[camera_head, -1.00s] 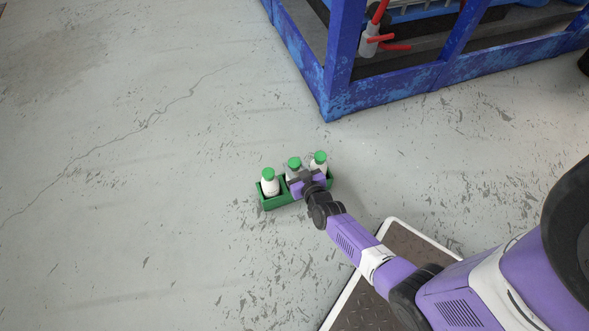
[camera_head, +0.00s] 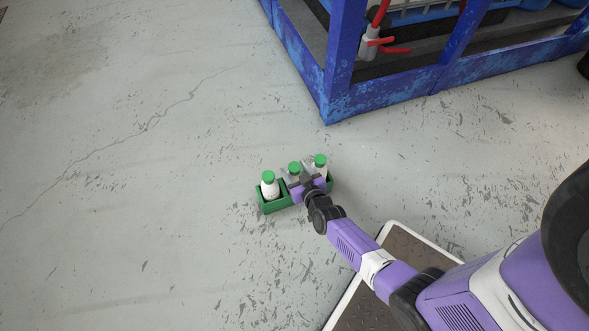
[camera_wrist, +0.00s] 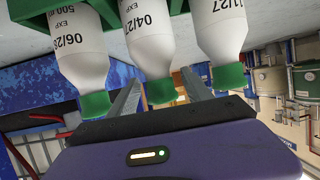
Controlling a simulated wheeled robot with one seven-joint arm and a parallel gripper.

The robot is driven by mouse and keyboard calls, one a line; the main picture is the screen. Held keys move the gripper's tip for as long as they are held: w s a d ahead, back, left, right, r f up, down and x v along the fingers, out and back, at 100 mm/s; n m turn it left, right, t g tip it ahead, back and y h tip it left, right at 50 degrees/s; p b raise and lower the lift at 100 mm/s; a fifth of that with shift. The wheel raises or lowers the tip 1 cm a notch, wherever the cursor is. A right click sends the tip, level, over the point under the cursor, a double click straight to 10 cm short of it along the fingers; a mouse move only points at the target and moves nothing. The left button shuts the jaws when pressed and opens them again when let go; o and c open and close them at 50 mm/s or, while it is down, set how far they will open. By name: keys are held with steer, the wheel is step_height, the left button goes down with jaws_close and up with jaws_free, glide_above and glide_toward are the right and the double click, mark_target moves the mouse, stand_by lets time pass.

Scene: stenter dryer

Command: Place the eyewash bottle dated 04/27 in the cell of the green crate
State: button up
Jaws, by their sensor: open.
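The green crate (camera_head: 273,207) stands on the floor with three white, green-capped bottles upright in a row. The wrist view shows the crate's edge (camera_wrist: 25,10) upside down at the top. The eyewash bottle dated 04/27 (camera_wrist: 148,40) is the middle one; its green cap shows in the head view (camera_head: 294,167). Its base is hidden in the crate. My gripper (camera_head: 298,177) is open at the middle bottle. In the wrist view its two fingers (camera_wrist: 160,84) lie either side of this bottle, with small gaps visible.
The bottle dated 06/28 (camera_wrist: 78,45) and the bottle dated 11/27 (camera_wrist: 220,35) stand close on either side. A blue machine frame (camera_head: 335,100) is behind the crate. Open floor (camera_head: 130,220) lies to the left.

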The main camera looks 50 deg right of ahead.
steer(key=s+a+r+n+t+y+p, duration=0.25)
steer(key=s+a+r+p, duration=0.25)
steer(key=s+a+r, duration=1.25)
steer(key=s+a+r+n+y, duration=0.1)
steer(key=s+r+y, duration=0.1)
steer(key=r, duration=0.9)
steer(key=s+a+r+n+y, duration=0.2)
steer(key=s+r, duration=0.3)
steer(key=r, duration=0.7)
steer(key=shift+s, duration=0.25)
steer(key=shift+a+n+t, duration=0.1)
steer(key=shift+n+t, duration=0.15)
step_height(320, 180, up, 29)
steer(key=p, duration=2.8)
steer(key=shift+p, duration=0.35)
